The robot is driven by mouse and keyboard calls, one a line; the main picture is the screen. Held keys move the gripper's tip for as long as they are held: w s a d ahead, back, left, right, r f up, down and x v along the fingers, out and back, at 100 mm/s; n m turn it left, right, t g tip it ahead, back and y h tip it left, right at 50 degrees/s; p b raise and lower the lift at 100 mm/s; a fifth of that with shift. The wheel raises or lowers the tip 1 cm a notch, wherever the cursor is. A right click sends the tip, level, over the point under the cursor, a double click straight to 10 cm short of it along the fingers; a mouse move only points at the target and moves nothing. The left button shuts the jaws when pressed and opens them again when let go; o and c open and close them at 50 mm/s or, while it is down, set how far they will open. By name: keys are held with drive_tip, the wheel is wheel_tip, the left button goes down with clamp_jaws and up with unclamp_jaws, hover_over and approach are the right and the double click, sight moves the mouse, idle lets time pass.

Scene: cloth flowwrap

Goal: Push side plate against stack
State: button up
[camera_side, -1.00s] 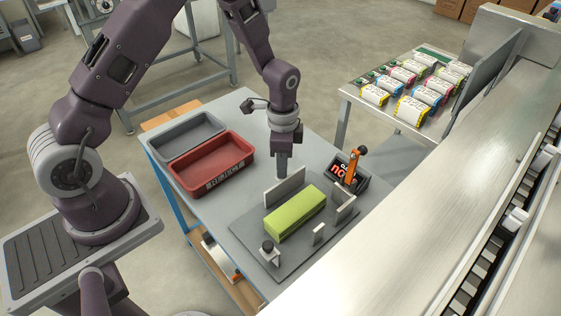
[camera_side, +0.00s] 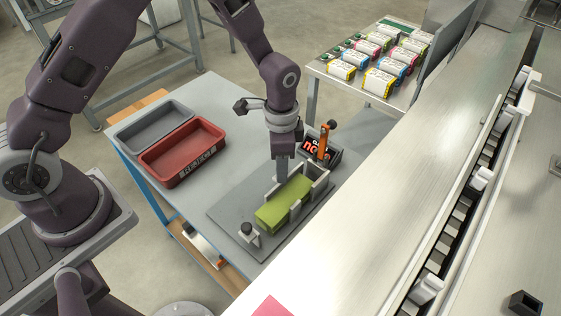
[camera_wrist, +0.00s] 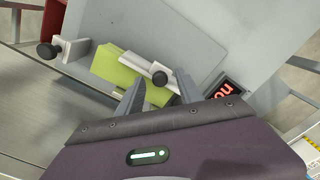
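The lime-green stack (camera_side: 284,205) lies on a grey base plate (camera_side: 228,212) on the table. Pale upright plates stand around its far end. The pale side plate (camera_side: 269,181) shows partly behind the stack, and my gripper hides part of it. My gripper (camera_side: 282,172) points down at the stack's far side. In the wrist view the green stack (camera_wrist: 112,68) shows beyond my two separated fingers (camera_wrist: 158,84). A dark knob (camera_wrist: 160,76) on a pale piece lies between the fingers in that picture. Whether the side plate touches the stack is unclear.
A black-knobbed clamp (camera_side: 247,231) stands at the stack's near end. A display (camera_side: 318,149) with an orange-handled device (camera_side: 326,140) is just beyond. Red (camera_side: 184,153) and grey (camera_side: 155,130) trays lie left. The conveyor machine (camera_side: 400,190) runs along the right.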

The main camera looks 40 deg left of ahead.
wheel_tip(320, 180, up, 7)
drive_tip(key=shift+r, duration=0.1)
idle(0.4)
drive_tip(key=s+a+r+n+t, duration=0.1)
drive_tip(key=s+a+r+n, duration=0.2)
drive_tip(key=r, duration=0.5)
drive_tip(key=s+a+r+n+t, duration=0.1)
drive_tip(key=s+a+r+t, duration=0.1)
drive_tip(key=s+r, duration=0.55)
drive_tip(key=s+a+r+n+t, duration=0.1)
drive_tip(key=s+r+n, duration=0.1)
drive_tip(key=s, duration=0.4)
drive_tip(key=s+a+r+n+t, duration=0.1)
drive_tip(key=s+a+r+n, duration=0.1)
drive_tip(key=s, duration=0.4)
drive_tip(key=shift+s+r+n+t, duration=0.35)
drive_tip(key=shift+r+n, duration=0.15)
drive_tip(key=shift+r, duration=0.25)
